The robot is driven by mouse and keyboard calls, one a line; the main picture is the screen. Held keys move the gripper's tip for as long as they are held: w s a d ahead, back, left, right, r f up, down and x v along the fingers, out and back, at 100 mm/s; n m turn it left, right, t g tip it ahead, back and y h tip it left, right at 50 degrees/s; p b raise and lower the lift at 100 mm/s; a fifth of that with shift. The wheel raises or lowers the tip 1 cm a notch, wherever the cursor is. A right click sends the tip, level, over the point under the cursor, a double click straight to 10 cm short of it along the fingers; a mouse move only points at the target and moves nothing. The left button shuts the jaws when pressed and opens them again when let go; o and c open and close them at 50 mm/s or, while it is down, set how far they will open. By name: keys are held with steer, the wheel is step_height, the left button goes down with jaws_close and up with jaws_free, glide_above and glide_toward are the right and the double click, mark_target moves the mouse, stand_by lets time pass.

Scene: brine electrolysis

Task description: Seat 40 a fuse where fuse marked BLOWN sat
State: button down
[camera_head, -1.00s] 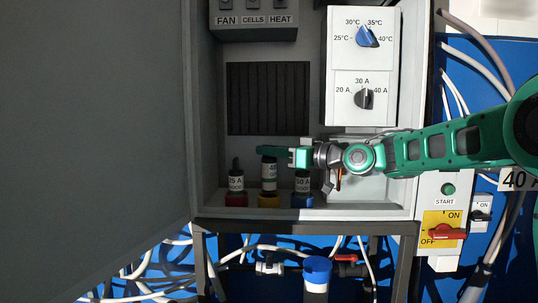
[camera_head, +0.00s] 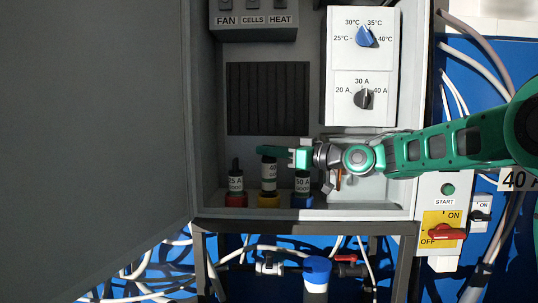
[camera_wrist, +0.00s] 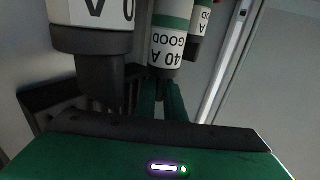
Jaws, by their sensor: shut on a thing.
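My gripper (camera_head: 282,153) is shut on the fuse marked 40 A (camera_head: 269,172), the middle of three fuses on the cabinet floor. This fuse is upright directly above the yellow base (camera_head: 269,201); I cannot tell whether it is fully seated. In the wrist view, the 40 A fuse (camera_wrist: 166,45) has a green band and reads GOOD, with my green fingers (camera_wrist: 162,98) at its dark end. No fuse marked BLOWN is visible.
A fuse (camera_head: 236,184) stands on a red base (camera_head: 236,200) to the left. Another fuse (camera_head: 302,184) stands on a blue base (camera_head: 302,201) to the right, close under my gripper. The cabinet's side walls and dial panel (camera_head: 361,66) bound the space.

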steer(key=shift+f, duration=0.45)
steer(key=c, duration=1.8)
jaws_free()
steer(key=shift+f, duration=0.1)
steer(key=shift+o, duration=0.2)
steer(key=shift+w+r, duration=0.1)
steer(key=shift+r, duration=0.3)
steer(key=shift+r, duration=0.1)
jaws_close()
steer(key=shift+r, duration=0.1)
